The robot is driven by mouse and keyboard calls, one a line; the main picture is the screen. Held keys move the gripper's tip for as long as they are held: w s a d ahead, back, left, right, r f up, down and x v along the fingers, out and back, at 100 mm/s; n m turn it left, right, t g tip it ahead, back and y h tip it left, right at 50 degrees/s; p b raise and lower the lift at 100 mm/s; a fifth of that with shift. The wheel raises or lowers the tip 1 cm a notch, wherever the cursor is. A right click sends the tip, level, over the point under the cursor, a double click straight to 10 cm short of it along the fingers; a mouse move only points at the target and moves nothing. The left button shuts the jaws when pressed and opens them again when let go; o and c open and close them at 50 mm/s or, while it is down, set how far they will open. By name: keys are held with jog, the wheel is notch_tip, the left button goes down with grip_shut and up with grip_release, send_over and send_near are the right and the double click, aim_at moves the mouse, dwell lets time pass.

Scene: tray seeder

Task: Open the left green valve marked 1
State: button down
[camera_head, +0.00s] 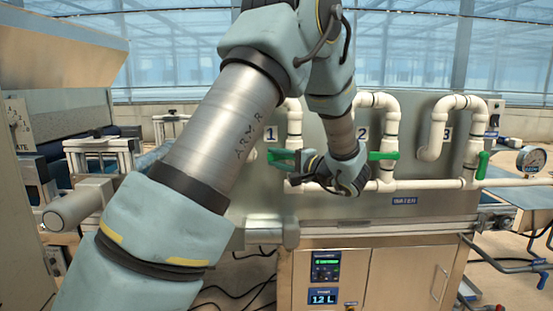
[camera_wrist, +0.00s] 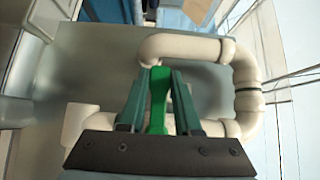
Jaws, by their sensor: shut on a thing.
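The green valve handle (camera_head: 281,155) below the label 1 (camera_head: 270,132) lies roughly level, across its white pipe. My gripper (camera_head: 303,163) is at this handle, reaching in from the right in the head view, and partly hides the valve. In the wrist view the green handle (camera_wrist: 158,100) runs lengthwise between the two fingers of my gripper (camera_wrist: 159,76). The fingers are closed about it. The valve body and the handle's pivot are largely hidden.
A second green handle (camera_head: 383,156) lies level below label 2 (camera_head: 362,133), just right of my wrist. A third (camera_head: 482,165) stands upright at the right. White pipes (camera_head: 440,184) run along the grey panel. A round gauge (camera_head: 531,158) is at the far right.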

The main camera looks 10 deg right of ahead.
jog(key=shift+f, duration=0.15)
jog(key=s+d+f+n+g+h+b, duration=0.1)
jog(key=d+f+n+g+h+b, duration=0.4)
jog(key=b, duration=1.7)
jog(key=shift+d+n+g+h, duration=0.15)
jog(key=shift+n+g+h, duration=0.45)
jog(key=shift+n+h, duration=2.05)
jog(key=shift+f+m+h, duration=0.1)
jog(key=shift+m+h, duration=0.45)
jog(key=shift+h, duration=0.2)
jog(key=c, duration=0.6)
grip_release()
jog(key=v, duration=1)
jog(key=shift+s+r+p, duration=0.3)
jog(key=shift+p, duration=0.1)
